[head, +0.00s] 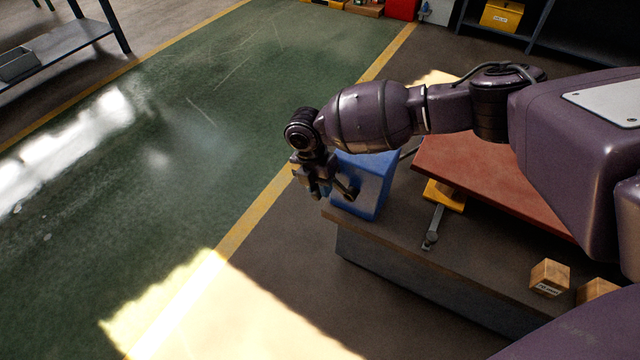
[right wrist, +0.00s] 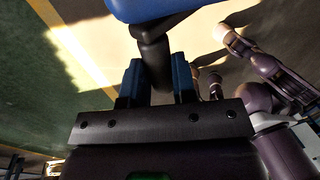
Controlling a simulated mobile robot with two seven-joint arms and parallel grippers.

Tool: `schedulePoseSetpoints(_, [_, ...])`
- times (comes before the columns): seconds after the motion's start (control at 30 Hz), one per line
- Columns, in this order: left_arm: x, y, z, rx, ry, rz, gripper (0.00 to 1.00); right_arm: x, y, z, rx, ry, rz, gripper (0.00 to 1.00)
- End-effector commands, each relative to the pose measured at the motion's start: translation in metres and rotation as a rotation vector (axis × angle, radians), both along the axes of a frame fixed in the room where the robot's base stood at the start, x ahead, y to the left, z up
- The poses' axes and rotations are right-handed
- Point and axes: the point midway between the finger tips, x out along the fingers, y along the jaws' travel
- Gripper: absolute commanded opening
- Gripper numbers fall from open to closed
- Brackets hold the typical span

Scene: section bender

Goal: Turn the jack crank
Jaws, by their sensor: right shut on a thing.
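The blue box-shaped housing (head: 369,180) stands at the left end of the low grey-brown bench. My right gripper (head: 322,192) is at its left side, pointing down. In the right wrist view its two blue-padded fingers (right wrist: 159,82) are shut on the dark crank handle (right wrist: 153,55), which stands out from the blue housing (right wrist: 165,8). In the head view the handle is mostly hidden by the gripper. My left gripper cannot be made out in either view.
A red plate (head: 480,178) lies on the bench. Beside it is a yellow block (head: 444,195) with a grey lever (head: 434,228). A wooden block (head: 549,277) sits nearer the front, another close by. Open green floor (head: 200,130) with a yellow line lies left of the bench.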

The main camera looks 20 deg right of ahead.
Motion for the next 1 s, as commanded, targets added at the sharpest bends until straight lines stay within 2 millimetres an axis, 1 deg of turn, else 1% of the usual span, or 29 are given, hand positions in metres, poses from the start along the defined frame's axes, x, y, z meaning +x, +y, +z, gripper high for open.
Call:
schedulePoseSetpoints(0.03, [0.0, 0.0, 0.0, 0.0, 0.001, 0.0, 0.51, -0.001, 0.0, -0.002, 0.001, 0.002, 0.001, 0.0])
schedulePoseSetpoints(0.07, [0.0, 0.0, 0.0, 0.0, 0.001, 0.0, 0.51, -0.001, 0.0, -0.002, 0.001, 0.002, 0.001, 0.28])
schedulePoseSetpoints(0.2, [0.0, 0.0, 0.0, 0.0, 0.002, 0.001, 0.51, -0.001, 0.0, -0.001, 0.001, 0.002, 0.001, 0.5])
schedulePoseSetpoints(0.23, [0.0, 0.0, 0.0, -0.001, 0.002, 0.0, 0.51, -0.001, 0.0, -0.001, 0.001, 0.002, 0.001, 0.51])
schedulePoseSetpoints(0.47, [0.0, 0.0, 0.0, 0.0, 0.002, 0.001, 0.51, 0.0, 0.0, 0.0, 0.001, 0.001, 0.0, 0.51])
schedulePoseSetpoints(0.57, [0.001, 0.0, 0.001, -0.002, -0.001, 0.001, 0.51, 0.0, 0.0, 0.004, 0.001, -0.001, 0.0, 0.51])
schedulePoseSetpoints(0.67, [0.002, 0.0, 0.004, -0.005, -0.007, 0.004, 0.51, 0.002, 0.002, 0.015, 0.001, -0.004, -0.001, 0.51])
schedulePoseSetpoints(0.9, [0.003, 0.002, 0.01, -0.02, -0.007, 0.021, 0.51, 0.01, 0.007, 0.06, 0.002, -0.009, -0.001, 0.51])
schedulePoseSetpoints(1.0, [0.0, 0.003, 0.007, -0.025, 0.005, 0.029, 0.51, 0.012, 0.009, 0.076, 0.001, -0.008, 0.0, 0.51])
